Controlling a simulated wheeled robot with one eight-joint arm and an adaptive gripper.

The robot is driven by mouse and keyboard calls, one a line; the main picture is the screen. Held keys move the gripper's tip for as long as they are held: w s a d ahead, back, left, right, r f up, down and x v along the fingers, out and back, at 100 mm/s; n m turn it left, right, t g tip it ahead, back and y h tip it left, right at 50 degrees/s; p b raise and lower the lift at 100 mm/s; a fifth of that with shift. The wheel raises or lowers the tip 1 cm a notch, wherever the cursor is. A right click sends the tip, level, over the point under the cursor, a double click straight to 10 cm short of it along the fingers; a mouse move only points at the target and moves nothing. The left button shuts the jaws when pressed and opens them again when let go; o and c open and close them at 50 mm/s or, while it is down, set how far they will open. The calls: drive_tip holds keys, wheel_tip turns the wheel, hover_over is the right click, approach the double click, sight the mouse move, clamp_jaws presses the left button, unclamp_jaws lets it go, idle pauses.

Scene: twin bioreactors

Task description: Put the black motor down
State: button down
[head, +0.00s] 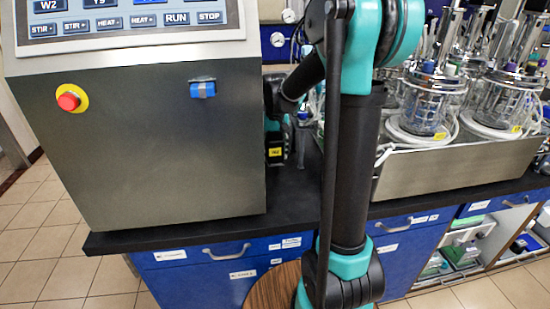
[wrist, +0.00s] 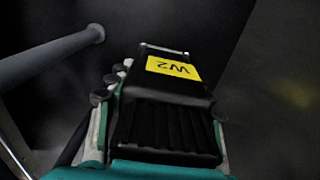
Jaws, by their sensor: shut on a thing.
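The black motor (wrist: 165,125) has a ribbed body and a yellow label reading W2, upside down in the wrist view. My gripper (wrist: 165,105) is shut on it, with fingers along its left and right sides. In the head view the motor (head: 275,158) shows partly, with its yellow label, beside the right edge of the steel cabinet and low over the black bench top (head: 290,195). I cannot tell if it touches the bench. My arm hides much of the area around it.
The steel control cabinet (head: 160,150), with buttons and a red stop knob (head: 69,98), stands close on the left. A steel tray (head: 450,165) with glass bioreactor vessels (head: 425,100) and pale tubing stands on the right. A grey rod (wrist: 60,55) shows in the wrist view.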

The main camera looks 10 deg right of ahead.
drive_tip(key=shift+f, duration=1.05)
drive_tip(key=shift+f, duration=0.1)
drive_tip(key=c, duration=0.6)
unclamp_jaws()
drive_tip(key=shift+c, duration=0.2)
